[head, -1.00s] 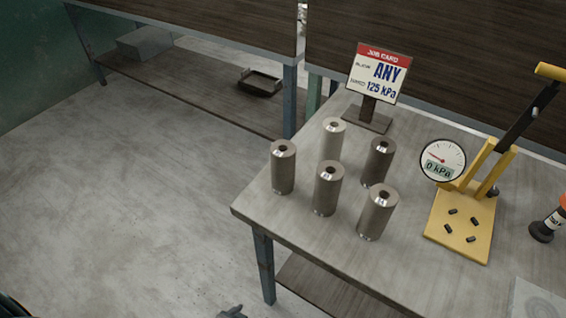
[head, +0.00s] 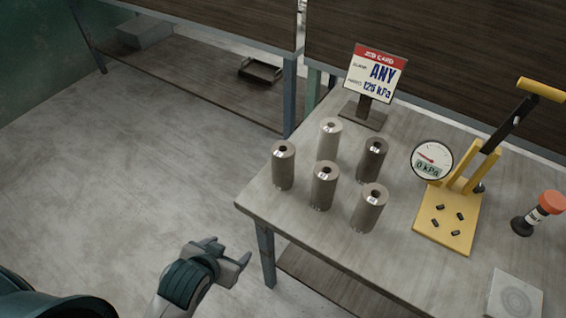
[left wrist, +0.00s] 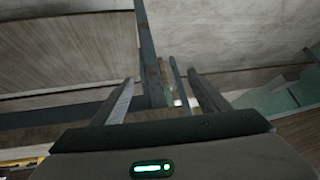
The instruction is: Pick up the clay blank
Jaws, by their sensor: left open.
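Several upright cylinders with a hole in the top stand on the table. They are a grey one at the left (head: 283,168), a paler one at the back (head: 329,141), a darker one at the back right (head: 371,162), one at front middle (head: 323,188) and one at front right (head: 368,210). I cannot tell which is called the clay blank. My left gripper (head: 236,256) is open and empty, off the table's near left edge, below and left of the cylinders. In the left wrist view its fingers (left wrist: 163,92) are apart with nothing between them. My right gripper is not in view.
A job card (head: 377,72) reading "ANY" and 125 kPa stands behind the cylinders. A yellow press (head: 445,225) with a 0 kPa gauge (head: 432,160) stands right. The table edge (head: 300,248) lies between gripper and cylinders.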

